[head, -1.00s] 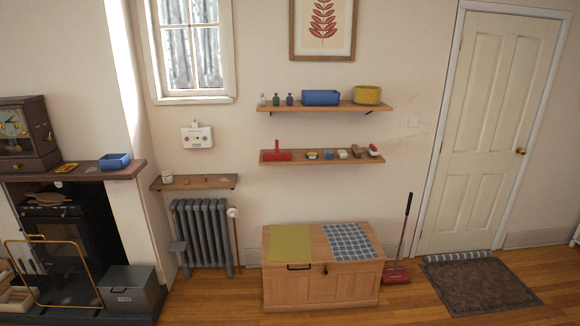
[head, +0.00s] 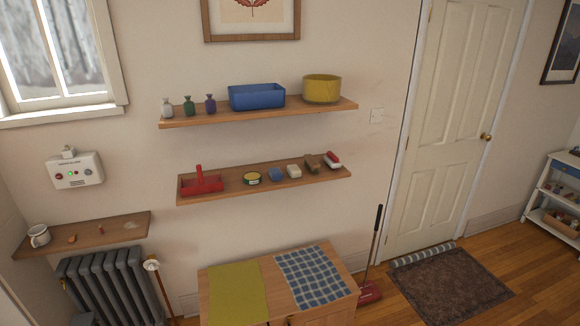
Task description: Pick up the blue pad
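A small blue pad (head: 276,175) lies on the lower wall shelf (head: 230,190), between a round yellow-and-dark tin (head: 252,178) and a whitish block (head: 294,171). It is unobstructed in the head view. Neither of my grippers shows in the head view.
A red caddy (head: 202,183), a brown brush (head: 312,164) and a red-and-white brush (head: 332,160) share the shelf. Above is a shelf with a blue bin (head: 257,96), yellow pot (head: 322,89) and small bottles. Below stands a wooden chest (head: 333,311) with cloths. A red floor sweeper (head: 371,290) leans right.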

